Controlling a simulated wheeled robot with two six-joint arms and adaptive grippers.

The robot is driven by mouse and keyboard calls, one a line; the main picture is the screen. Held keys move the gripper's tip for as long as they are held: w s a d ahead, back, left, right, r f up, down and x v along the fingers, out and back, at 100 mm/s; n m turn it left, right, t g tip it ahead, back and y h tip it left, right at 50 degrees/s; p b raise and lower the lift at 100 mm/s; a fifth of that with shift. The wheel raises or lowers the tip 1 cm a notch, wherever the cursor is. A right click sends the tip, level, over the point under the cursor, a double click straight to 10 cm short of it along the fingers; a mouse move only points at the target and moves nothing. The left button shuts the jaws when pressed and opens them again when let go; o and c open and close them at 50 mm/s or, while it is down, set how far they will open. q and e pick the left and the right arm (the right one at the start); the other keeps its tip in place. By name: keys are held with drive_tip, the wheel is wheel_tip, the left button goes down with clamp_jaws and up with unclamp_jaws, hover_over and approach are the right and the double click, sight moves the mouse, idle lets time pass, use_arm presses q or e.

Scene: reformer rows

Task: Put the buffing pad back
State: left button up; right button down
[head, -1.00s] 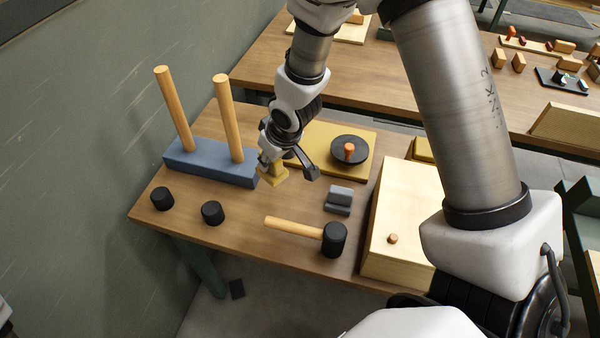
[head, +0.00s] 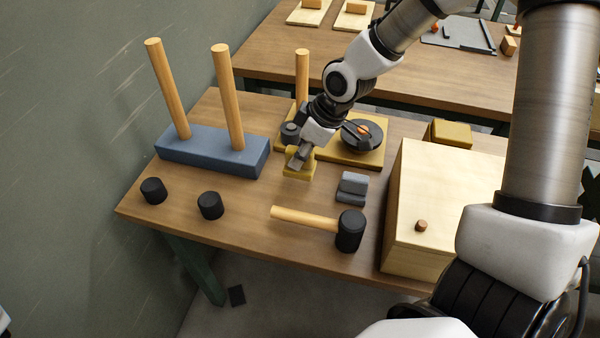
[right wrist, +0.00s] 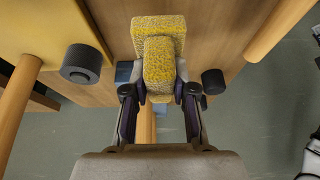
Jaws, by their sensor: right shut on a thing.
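The buffing pad (head: 299,172) is a yellow, rough-textured block with a narrower raised grip on top. My right gripper (head: 298,155) is shut on that grip. In the head view the pad is at the front left corner of a mustard board (head: 345,158), right of the blue base. I cannot tell whether its underside touches the table. In the right wrist view the pad (right wrist: 160,30) sits between the fingers of my right gripper (right wrist: 159,88). My left gripper is not in view.
The blue base (head: 200,150) bears two upright wooden rods. The board has a rod, a grey knob (head: 290,131) and a dark disc (head: 372,143). Nearby are two black cylinders, a grey block (head: 352,187), a mallet (head: 350,232) and a pale wooden box (head: 440,200). A yellow block (head: 451,133) is behind the box.

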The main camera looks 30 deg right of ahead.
sight(301, 169)
wheel_tip(301, 169, down, 5)
drive_tip(key=shift+r+b, duration=0.15)
drive_tip(key=shift+b, duration=0.7)
drive_tip(key=shift+w, duration=0.1)
drive_tip(key=c, duration=0.9)
unclamp_jaws()
drive_tip(key=shift+c, duration=0.2)
